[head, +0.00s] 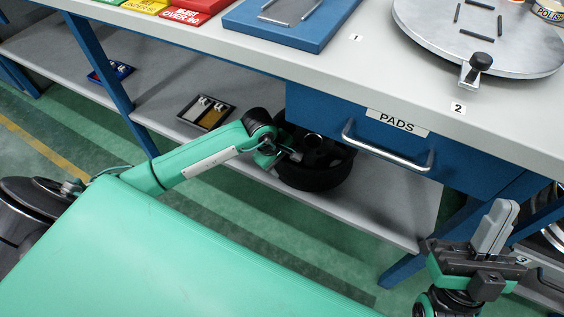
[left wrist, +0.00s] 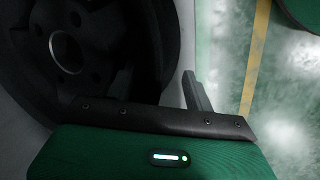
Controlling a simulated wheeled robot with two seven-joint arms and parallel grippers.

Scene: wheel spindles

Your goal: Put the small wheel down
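The small wheel (head: 318,176) is black, with a dark hub, and is below the bench top at the front edge of the lower shelf. I cannot tell whether it touches the shelf. My left gripper (head: 286,154) is at the wheel's left side. In the left wrist view the wheel (left wrist: 68,50) fills the upper left, hub facing the camera. My right gripper (head: 498,224) is at the lower right, fingers together, holding nothing visible.
The lower shelf (head: 160,92) holds a small parts tray (head: 206,113) and a blue tray (head: 111,72). A blue drawer (head: 390,150) marked PADS, with a protruding handle (head: 388,150), hangs close above and right of the wheel. A blue leg (head: 110,80) stands left.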

